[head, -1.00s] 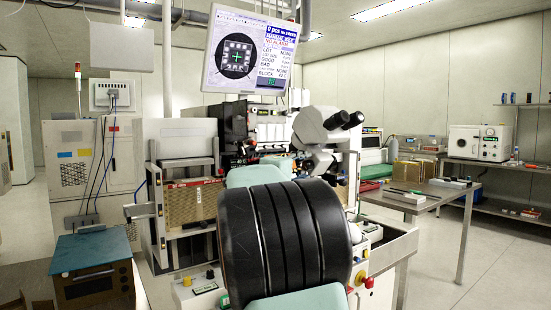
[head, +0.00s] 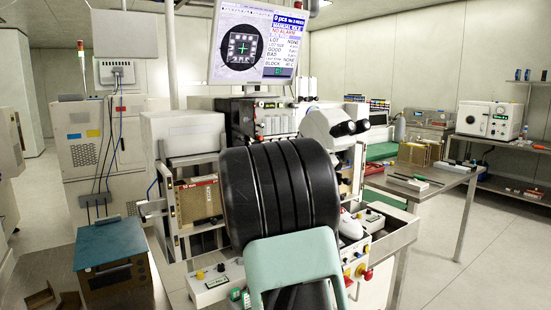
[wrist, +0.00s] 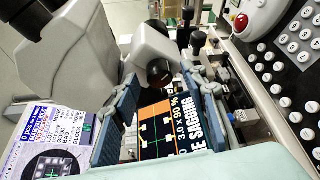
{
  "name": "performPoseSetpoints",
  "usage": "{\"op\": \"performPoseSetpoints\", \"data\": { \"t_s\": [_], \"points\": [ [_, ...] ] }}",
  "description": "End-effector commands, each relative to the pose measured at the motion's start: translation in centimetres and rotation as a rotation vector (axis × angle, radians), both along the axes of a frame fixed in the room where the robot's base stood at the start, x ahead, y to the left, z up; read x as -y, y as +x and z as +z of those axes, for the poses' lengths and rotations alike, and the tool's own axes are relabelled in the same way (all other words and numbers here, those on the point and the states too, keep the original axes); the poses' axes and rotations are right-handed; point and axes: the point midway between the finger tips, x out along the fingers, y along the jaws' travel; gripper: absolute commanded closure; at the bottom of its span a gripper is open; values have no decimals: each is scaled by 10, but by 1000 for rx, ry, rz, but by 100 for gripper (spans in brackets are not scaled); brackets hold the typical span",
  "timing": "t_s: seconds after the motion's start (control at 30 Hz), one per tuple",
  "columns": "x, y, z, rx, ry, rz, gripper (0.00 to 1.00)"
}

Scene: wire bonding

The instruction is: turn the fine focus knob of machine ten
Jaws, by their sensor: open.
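The machine (head: 183,135) stands straight ahead, partly hidden behind my arm. Its white microscope head (head: 323,124) with black eyepieces shows to the right of my arm. In the wrist view the pale microscope body (wrist: 75,45) fills the upper left, and a white tube with a dark round end (wrist: 160,72) lies just ahead of the fingers. I cannot pick out the fine focus knob with certainty. My gripper (wrist: 160,80) is open, its blue-padded fingers apart with nothing held between them. In the head view the gripper is hidden behind my arm.
A monitor (head: 257,45) hangs above the machine. A keypad (wrist: 295,65) and a red ball (wrist: 241,22) lie to the right in the wrist view. A side table (head: 420,185) stands right, a blue-topped box (head: 110,245) left. Open floor shows at far right.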

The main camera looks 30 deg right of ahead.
Motion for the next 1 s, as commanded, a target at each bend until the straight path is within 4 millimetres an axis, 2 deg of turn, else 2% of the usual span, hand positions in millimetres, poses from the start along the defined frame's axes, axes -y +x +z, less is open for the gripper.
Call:
{"op": "performPoseSetpoints", "data": {
  "t_s": [0.03, 1.0],
  "points": [
    [0, 0, 7, -15, -1, 0, 60],
    [0, 1, 9, -287, -22, 0, 60]
  ]
}}
